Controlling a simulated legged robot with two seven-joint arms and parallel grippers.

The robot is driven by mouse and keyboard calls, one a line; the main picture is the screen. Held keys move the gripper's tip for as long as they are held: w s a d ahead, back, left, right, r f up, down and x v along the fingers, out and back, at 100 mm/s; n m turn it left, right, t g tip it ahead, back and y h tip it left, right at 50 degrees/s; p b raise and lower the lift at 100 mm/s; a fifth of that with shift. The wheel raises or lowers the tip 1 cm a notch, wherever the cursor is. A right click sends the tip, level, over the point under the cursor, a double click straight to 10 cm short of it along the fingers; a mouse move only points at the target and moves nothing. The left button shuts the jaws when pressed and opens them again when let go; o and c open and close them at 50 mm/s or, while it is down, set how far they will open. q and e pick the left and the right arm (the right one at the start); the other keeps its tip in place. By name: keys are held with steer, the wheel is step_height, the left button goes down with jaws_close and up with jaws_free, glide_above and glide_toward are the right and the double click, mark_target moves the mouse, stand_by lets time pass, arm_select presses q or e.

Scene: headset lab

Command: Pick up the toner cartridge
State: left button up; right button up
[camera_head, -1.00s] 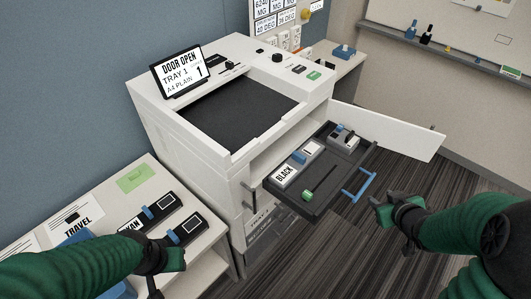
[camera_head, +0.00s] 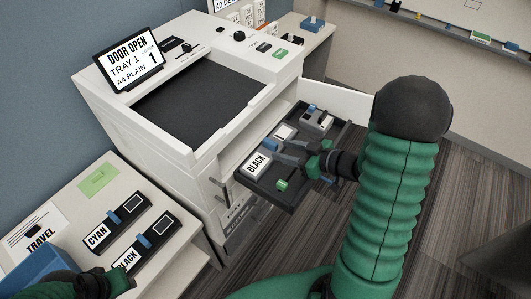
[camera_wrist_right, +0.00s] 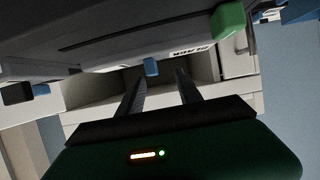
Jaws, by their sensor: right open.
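A grey toner cartridge with a white BLACK label (camera_head: 257,162) lies in the printer's pulled-out drawer (camera_head: 283,203). My right gripper (camera_head: 286,154) is open over the drawer, close beside this cartridge, and hides part of it. In the right wrist view, the open fingers (camera_wrist_right: 160,88) show nothing held; an upside-down label and a small blue part (camera_wrist_right: 151,67) lie beyond them. Contact cannot be told. Two dark cartridges, marked CYAN (camera_head: 97,236) and BLACK (camera_head: 127,260), lie on the left side table. My left gripper (camera_head: 112,284) is near the lower one; its jaws are unclear.
The printer (camera_head: 150,144) has a screen (camera_head: 128,58) reading DOOR OPEN, TRAY 1. Its white door (camera_head: 345,98) stands open behind the drawer. A green lever (camera_head: 282,185) sits at the drawer's front. Other grey parts (camera_head: 317,120) fill its far end. The striped floor is clear.

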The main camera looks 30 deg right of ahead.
mark_target(277, 146)
steer(key=w, duration=0.1)
steer(key=w+f, duration=0.1)
steer(key=w+d, duration=0.1)
steer(key=shift+f, duration=0.3)
steer(key=shift+x, duration=1.15)
steer(key=shift+w+a, duration=0.25)
steer(key=shift+a, duration=0.05)
steer(key=shift+a+r, duration=0.1)
steer(key=shift+a, duration=0.3)
steer(key=shift+c, duration=0.3)
steer(key=shift+s+d, duration=0.1)
steer(key=shift+s, duration=0.05)
steer(key=c, duration=0.5)
steer(key=shift+d, duration=0.4)
jaws_close()
arm_select(q)
steer(key=shift+s+d+r, duration=0.15)
steer(key=shift+d, duration=0.55)
arm_select(e)
steer(key=shift+a, duration=0.2)
